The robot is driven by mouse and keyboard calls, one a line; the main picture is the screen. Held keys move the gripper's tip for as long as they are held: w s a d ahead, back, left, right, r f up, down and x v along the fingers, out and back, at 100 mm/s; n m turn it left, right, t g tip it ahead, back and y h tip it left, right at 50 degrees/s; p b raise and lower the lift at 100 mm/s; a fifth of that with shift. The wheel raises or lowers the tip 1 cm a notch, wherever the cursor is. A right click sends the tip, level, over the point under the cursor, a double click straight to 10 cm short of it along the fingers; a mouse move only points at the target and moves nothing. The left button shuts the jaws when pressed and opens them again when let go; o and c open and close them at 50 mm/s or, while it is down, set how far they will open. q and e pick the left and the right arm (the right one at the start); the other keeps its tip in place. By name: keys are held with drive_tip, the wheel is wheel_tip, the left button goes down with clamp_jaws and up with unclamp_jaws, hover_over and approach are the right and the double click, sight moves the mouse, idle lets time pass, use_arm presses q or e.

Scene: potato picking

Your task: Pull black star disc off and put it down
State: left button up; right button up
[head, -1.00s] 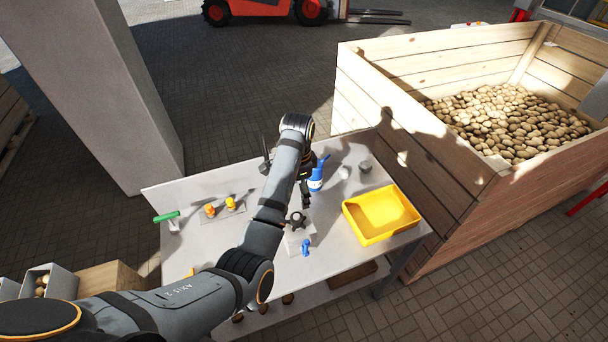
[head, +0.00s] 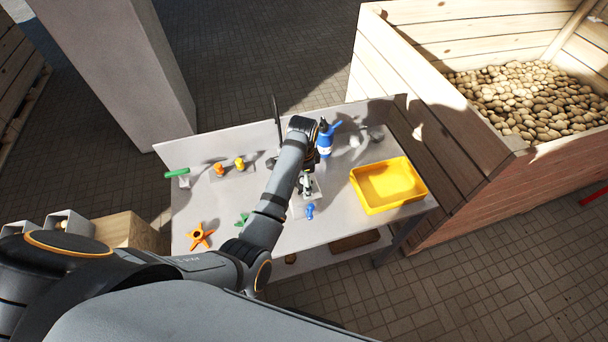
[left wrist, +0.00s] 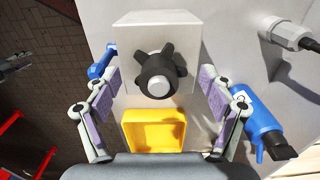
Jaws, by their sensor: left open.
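The black star disc (left wrist: 161,74) sits on a pale peg (left wrist: 157,88) on the face of a white block (left wrist: 130,40), in the middle of the left wrist view. The peg's round end shows through its centre. My left gripper (left wrist: 160,82) is open, with one finger on each side of the disc and visible gaps between. In the head view my left gripper (head: 306,184) is over the block, and it mostly hides the disc. My right gripper is not in view.
A yellow tray (head: 362,205) stands right of the block. A blue bottle (head: 325,143) is behind, and a small blue piece (head: 310,211) in front. An orange star (head: 200,236) and a green piece (head: 242,219) lie front left. A potato crate (head: 440,135) stands beyond the table (head: 330,228).

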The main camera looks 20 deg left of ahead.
use_arm(q)
drive_tip(key=shift+c, duration=1.5)
drive_tip(key=shift+w+f, duration=0.1)
drive_tip(key=shift+w, duration=0.1)
drive_tip(key=c, duration=0.7)
drive_tip(key=shift+c, duration=1.4)
drive_tip(key=o, duration=0.5)
drive_tip(key=c, duration=0.5)
drive_tip(key=shift+r, duration=2.5)
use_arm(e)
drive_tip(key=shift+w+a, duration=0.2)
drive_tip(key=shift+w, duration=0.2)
